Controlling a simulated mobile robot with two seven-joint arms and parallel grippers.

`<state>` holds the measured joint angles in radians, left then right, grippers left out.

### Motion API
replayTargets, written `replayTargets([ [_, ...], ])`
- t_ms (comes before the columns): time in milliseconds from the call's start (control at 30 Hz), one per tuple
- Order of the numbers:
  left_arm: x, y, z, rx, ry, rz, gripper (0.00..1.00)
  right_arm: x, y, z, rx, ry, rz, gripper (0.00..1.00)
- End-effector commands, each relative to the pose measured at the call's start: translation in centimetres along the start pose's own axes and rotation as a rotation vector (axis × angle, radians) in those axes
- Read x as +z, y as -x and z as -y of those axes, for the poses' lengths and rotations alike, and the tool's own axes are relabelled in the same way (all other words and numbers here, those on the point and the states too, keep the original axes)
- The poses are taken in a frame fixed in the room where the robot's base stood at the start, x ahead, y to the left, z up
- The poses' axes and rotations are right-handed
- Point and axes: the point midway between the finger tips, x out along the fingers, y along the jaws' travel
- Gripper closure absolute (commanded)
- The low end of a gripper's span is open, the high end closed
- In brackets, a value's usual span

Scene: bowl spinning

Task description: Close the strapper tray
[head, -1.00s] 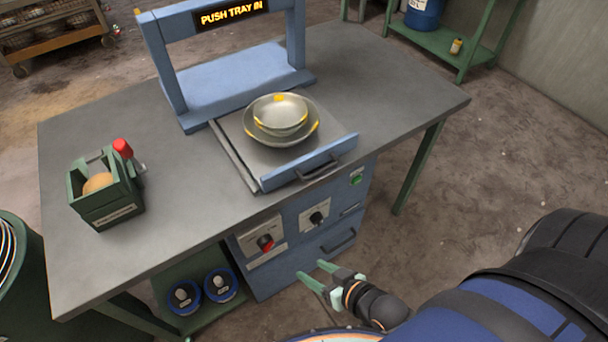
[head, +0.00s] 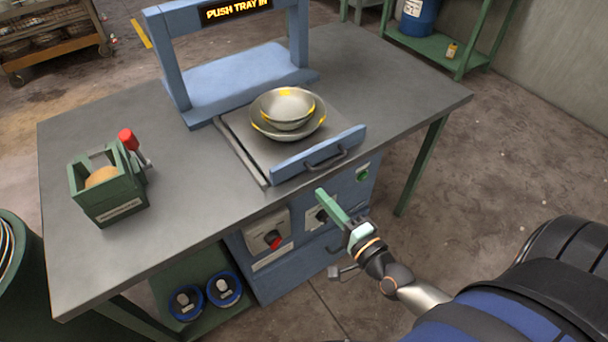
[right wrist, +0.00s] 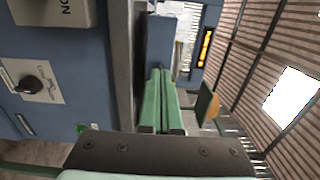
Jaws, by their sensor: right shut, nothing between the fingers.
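The strapper tray (head: 236,150) is pulled out toward me on the tabletop, with two stacked metal bowls (head: 288,112) with yellow marks on it. Its blue front panel (head: 318,152) has a dark handle and stands at the table's front edge. The blue strapper frame (head: 225,85) behind it carries a sign reading "PUSH TRAY IN" (head: 236,10). My right gripper (head: 322,194) is shut and empty, in front of and below the tray's front panel, apart from it. Its green fingers show together in the right wrist view (right wrist: 160,85). My left gripper is not in view.
A green box (head: 108,190) with a round tan item and a red-handled tool stands on the table's left. Below the front edge are control knobs (head: 272,240) and a green button (head: 363,173). The tabletop right of the tray is clear.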

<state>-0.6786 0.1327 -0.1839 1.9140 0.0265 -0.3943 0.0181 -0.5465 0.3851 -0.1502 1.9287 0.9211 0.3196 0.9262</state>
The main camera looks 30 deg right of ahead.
Motion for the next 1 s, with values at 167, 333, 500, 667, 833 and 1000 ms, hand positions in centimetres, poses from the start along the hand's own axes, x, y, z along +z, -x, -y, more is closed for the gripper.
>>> replayTargets([
  [167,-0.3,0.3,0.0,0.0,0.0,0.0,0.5,0.0,-3.5,0.1,-0.002,0.0,-0.001,1.0],
  [333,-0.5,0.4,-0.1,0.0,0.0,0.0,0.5,0.0,-6.0,0.1,-0.001,0.001,0.0,1.0],
  [500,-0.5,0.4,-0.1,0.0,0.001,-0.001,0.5,0.1,-7.5,0.0,0.001,0.001,0.001,1.0],
  [667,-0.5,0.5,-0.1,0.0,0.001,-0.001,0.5,0.1,-8.0,-0.1,0.002,0.001,0.001,1.0],
  [833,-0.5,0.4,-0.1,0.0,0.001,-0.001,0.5,0.1,-8.0,-0.1,0.002,0.001,0.002,1.0],
  [1000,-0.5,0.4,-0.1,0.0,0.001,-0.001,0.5,0.1,-8.0,-0.1,0.002,0.002,0.002,1.0],
])
